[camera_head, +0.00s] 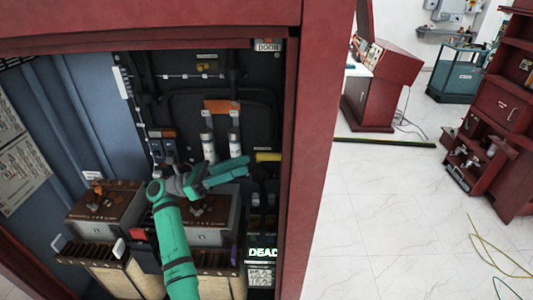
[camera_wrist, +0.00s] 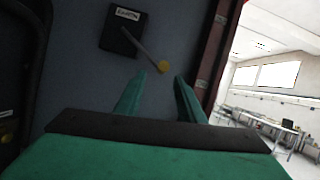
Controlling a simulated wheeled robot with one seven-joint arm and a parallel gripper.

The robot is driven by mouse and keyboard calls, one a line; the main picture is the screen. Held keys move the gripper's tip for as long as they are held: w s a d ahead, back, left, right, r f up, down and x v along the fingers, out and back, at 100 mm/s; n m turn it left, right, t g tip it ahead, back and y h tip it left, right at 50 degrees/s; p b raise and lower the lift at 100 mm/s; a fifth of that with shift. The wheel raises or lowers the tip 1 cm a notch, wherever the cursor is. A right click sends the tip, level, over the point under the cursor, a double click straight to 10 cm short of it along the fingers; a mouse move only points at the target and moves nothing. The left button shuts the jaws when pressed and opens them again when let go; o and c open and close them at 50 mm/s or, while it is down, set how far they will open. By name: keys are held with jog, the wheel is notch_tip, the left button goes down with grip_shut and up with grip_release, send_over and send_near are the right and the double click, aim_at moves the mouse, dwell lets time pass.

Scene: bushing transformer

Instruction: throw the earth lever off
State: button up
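The earth lever (camera_wrist: 146,50) shows in the wrist view as a thin grey rod with a round yellow knob (camera_wrist: 164,66). It slants down and right from a dark plate (camera_wrist: 117,40) whose small label seems to read EARTH. My gripper (camera_wrist: 160,84) is open. Its two green fingers point at the knob, which appears just beyond and between their tips, with nothing held. In the head view my gripper (camera_head: 248,167) reaches rightward inside the cabinet. A yellow cylinder (camera_head: 268,157) is close to its fingertips there; I cannot tell whether it is the same knob.
The red cabinet frame (camera_head: 312,150) stands close right of my gripper. Below my arm are brown-topped transformer units (camera_head: 103,203). White cylinders (camera_head: 208,146) stand behind the gripper. A lit DEAD sign (camera_head: 262,253) is at the lower right. Open tiled floor (camera_head: 390,220) lies outside.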

aim_at(268, 157)
jog(key=x, duration=0.8)
jog(key=shift+s+d, duration=0.1)
jog(key=shift+s, duration=0.25)
jog(key=shift+w+d+r, duration=0.1)
jog(key=shift+d+r, duration=0.1)
jog(key=shift+d, duration=0.2)
grip_shut()
